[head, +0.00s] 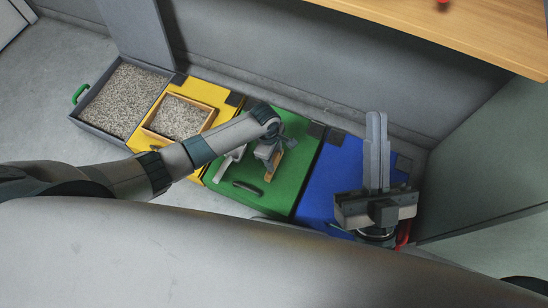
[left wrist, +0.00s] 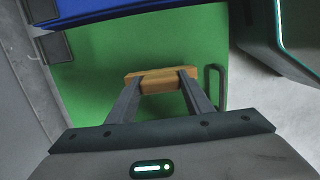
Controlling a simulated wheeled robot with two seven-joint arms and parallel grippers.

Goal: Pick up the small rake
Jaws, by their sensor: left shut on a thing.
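My left gripper (head: 267,153) is over the green bin lid (head: 300,168) in the head view. It is shut on a short wooden piece (head: 273,168), which looks like the handle of the small rake. In the left wrist view the wooden piece (left wrist: 157,81) lies crosswise between the two fingertips, above the green surface (left wrist: 95,85). No rake tines can be made out; any head is hidden. My right gripper (head: 377,150) points up over the blue lid (head: 325,180), its fingers side by side with nothing seen between them.
A grey bin of gravel (head: 122,98) with a green handle (head: 80,93) stands open at the left. A wooden tray of gravel (head: 179,117) sits on the yellow lid (head: 211,94). A wooden tabletop (head: 470,30) overhangs at upper right. Grey walls stand behind and at right.

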